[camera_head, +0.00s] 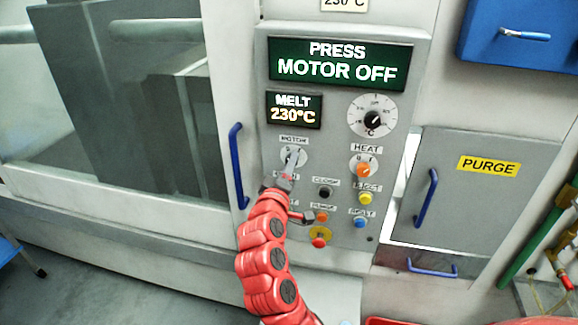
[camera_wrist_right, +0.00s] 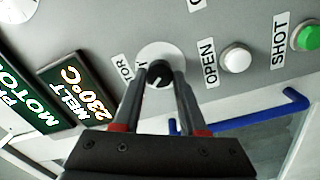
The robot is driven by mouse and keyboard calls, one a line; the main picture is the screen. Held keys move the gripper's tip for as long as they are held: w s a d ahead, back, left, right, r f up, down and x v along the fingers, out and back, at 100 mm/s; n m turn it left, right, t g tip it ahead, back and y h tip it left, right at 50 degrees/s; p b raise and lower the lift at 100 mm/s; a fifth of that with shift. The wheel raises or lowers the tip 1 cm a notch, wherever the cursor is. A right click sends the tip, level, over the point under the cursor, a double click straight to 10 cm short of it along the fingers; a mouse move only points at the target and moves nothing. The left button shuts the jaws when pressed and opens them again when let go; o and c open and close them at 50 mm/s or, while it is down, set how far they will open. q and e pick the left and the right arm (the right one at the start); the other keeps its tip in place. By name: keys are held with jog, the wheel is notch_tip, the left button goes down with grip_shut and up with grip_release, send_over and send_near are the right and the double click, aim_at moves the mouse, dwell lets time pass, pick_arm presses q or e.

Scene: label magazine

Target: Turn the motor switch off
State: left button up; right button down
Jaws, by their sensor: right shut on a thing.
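The motor switch (camera_head: 299,153) is a small knob on a pale round plate, under the MOTOR label on the grey control panel (camera_head: 340,225). In the right wrist view its dark knob (camera_wrist_right: 157,72) sits between the fingertips. My right gripper (camera_head: 291,167) reaches up from below and is shut on this knob; it also shows in the wrist view (camera_wrist_right: 161,80). The fingers partly cover the switch in the head view, so its pointer direction is hard to tell. My left gripper is not in view.
The display (camera_head: 340,63) reads PRESS MOTOR OFF, and a smaller one (camera_head: 294,110) reads MELT 230°C. An orange HEAT knob (camera_head: 363,169) and several coloured buttons are close by. A blue door handle (camera_head: 238,165) stands out left of the panel, another (camera_head: 426,198) right.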

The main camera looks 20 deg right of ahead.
jog(key=shift+c, duration=2.2)
grip_release()
jog(key=b+v, duration=0.2)
jog(key=v, duration=1.5)
jog(key=shift+s+b, duration=0.25)
jog(key=shift+b, duration=0.15)
jog(key=shift+a, duration=0.1)
